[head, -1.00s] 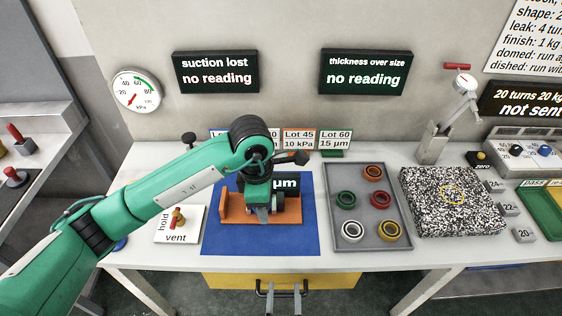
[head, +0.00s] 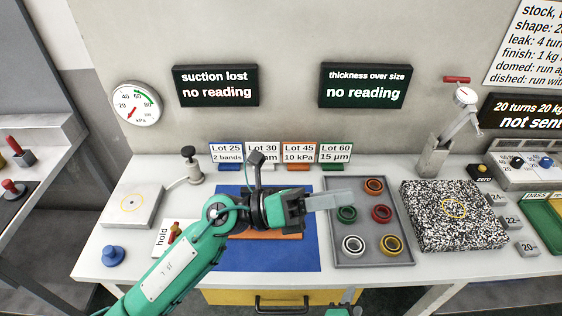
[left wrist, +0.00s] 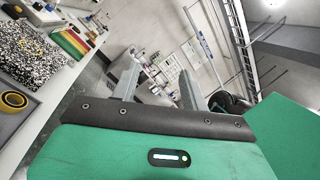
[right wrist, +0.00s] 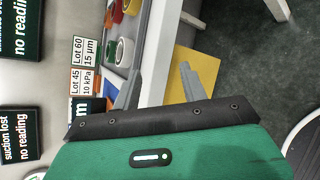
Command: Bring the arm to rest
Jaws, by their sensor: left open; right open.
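My left arm reaches in from the left in the head view. Its left gripper (head: 328,200) is open and empty, pointing right, over the left edge of the grey tray. In the left wrist view the two fingers (left wrist: 158,82) are apart with nothing between them. My right gripper (head: 345,309) is barely in the head view, at the bottom edge, in front of the bench. In the right wrist view its fingers (right wrist: 158,80) are apart and empty. The orange fixture (head: 275,235) on the blue mat (head: 270,258) is partly hidden by my left arm.
The grey tray (head: 370,255) holds several coloured rings. A speckled plate (head: 453,215) lies right of it. A white plate (head: 130,205), a hold/vent lever (head: 174,232) and a blue knob (head: 113,256) are at left. The yellow drawer (head: 225,297) is below the bench.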

